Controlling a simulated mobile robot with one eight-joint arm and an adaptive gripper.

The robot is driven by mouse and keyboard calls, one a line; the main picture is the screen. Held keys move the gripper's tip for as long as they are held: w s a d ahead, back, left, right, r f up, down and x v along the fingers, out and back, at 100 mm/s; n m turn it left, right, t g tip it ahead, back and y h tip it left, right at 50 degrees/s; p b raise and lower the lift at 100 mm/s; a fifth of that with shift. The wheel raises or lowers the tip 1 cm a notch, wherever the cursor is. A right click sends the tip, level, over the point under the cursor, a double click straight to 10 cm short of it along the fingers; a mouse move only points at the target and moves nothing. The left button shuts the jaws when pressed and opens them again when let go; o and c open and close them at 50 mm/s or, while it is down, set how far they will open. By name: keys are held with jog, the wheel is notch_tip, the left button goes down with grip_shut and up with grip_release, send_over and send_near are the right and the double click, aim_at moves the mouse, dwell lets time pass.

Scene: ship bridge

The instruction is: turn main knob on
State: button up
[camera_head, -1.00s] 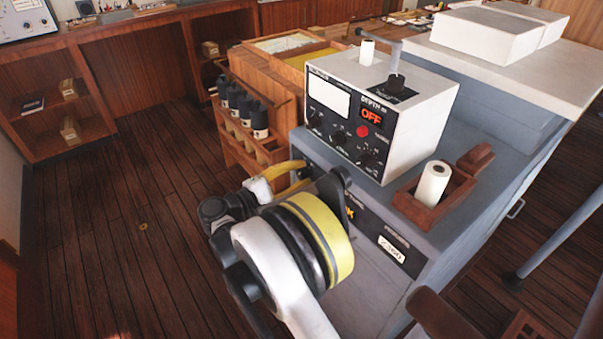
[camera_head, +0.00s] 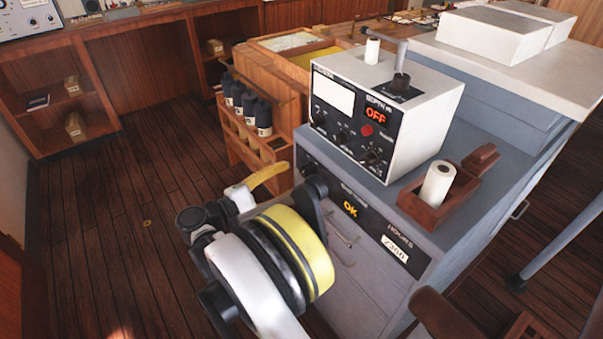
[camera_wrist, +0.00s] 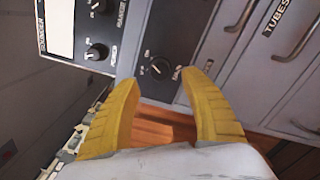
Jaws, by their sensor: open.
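A round dark knob with a pale pointer (camera_wrist: 160,66) sits on the dark panel strip of the grey cabinet (camera_head: 375,288). In the wrist view it lies just ahead of my gripper, roughly between the fingertips. I take it for the main knob; its small label is hard to read. My gripper (camera_wrist: 163,80) is open, its two yellow fingers apart with nothing between them. No contact with the knob shows. In the head view one yellow finger (camera_head: 268,178) shows left of the cabinet front; my arm partly hides that area. An "OK" display (camera_head: 350,209) glows on the strip.
The white depth sounder (camera_head: 385,105) stands on the cabinet, with its own knobs and a red "OFF" display. A wooden holder with a paper roll (camera_head: 437,184) stands beside it. A wooden rack of dark bottles (camera_head: 246,106) is left of the cabinet.

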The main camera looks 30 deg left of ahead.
jog(key=v, duration=0.6)
dwell(0.4)
